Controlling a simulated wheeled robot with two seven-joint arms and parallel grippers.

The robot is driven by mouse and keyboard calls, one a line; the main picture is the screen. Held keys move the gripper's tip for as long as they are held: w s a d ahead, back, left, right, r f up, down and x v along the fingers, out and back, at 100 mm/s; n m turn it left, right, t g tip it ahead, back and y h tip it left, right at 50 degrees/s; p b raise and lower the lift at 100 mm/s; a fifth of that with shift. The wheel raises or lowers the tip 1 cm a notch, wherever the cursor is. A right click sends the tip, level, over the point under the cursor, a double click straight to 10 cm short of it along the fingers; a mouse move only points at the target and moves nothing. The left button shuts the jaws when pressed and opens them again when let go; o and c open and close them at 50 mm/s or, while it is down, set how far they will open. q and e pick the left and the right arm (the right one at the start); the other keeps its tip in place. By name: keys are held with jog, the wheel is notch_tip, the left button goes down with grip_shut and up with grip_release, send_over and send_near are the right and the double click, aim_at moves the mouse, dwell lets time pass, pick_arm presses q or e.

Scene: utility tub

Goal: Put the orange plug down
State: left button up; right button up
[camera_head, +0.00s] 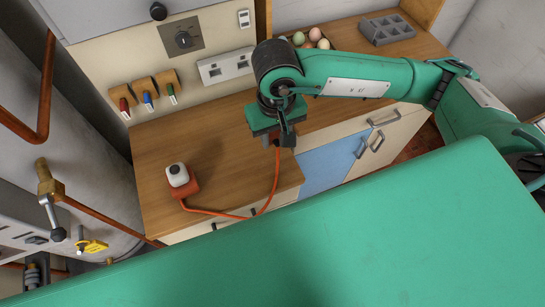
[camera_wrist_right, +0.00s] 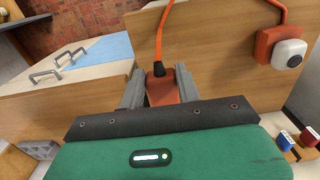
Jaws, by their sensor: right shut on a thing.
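My right gripper (camera_head: 281,142) is shut on the orange plug and holds it above the wooden counter, near its front edge. In the right wrist view the plug (camera_wrist_right: 162,88) sits between the two grey fingers (camera_wrist_right: 160,92), with a black collar where its cable begins. The orange cable (camera_head: 274,182) hangs from the plug, dips at the counter's front edge and runs to an orange box with a white top (camera_head: 179,180). This box also shows in the wrist view (camera_wrist_right: 279,48). My left gripper is not in view.
The wooden counter (camera_head: 220,150) is bare between the box and my right gripper. A wall panel behind carries red, blue and green handled pieces (camera_head: 147,98) and a socket plate (camera_head: 224,67). Coloured balls (camera_head: 314,36) and a grey tray (camera_head: 386,29) stand at the back right.

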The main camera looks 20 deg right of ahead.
aim_at(275, 168)
notch_tip(275, 168, down, 12)
jog(key=p, duration=0.2)
jog(key=shift+f+p, duration=0.25)
jog(key=shift+p, duration=0.05)
jog(key=shift+f, duration=0.15)
jog(key=o, duration=1)
